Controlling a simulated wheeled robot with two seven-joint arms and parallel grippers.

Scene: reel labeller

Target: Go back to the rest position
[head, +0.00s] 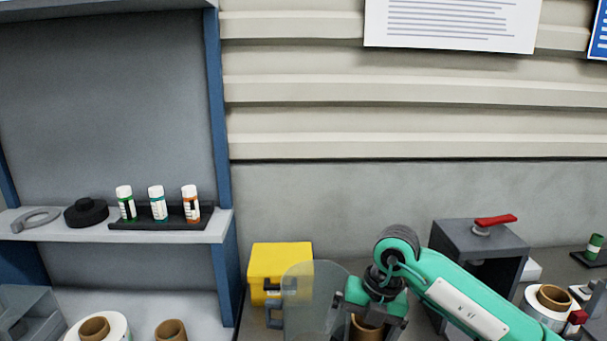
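My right arm comes in from the lower right, green with a white label plate. My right gripper (374,322) points down at the bottom centre. Its dark fingers are apart, with a brown cardboard core (366,331) showing between or just behind them. Whether the fingers touch the core cannot be told, as the bottom edge cuts off the view. My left gripper is not in view.
A yellow box (279,264) stands behind the disc. A dark grey machine with a red lever (495,220) stands behind my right arm. A label roll (552,301) is at the right. A shelf (150,230) at left holds several bottles (158,204) and a black reel (86,213).

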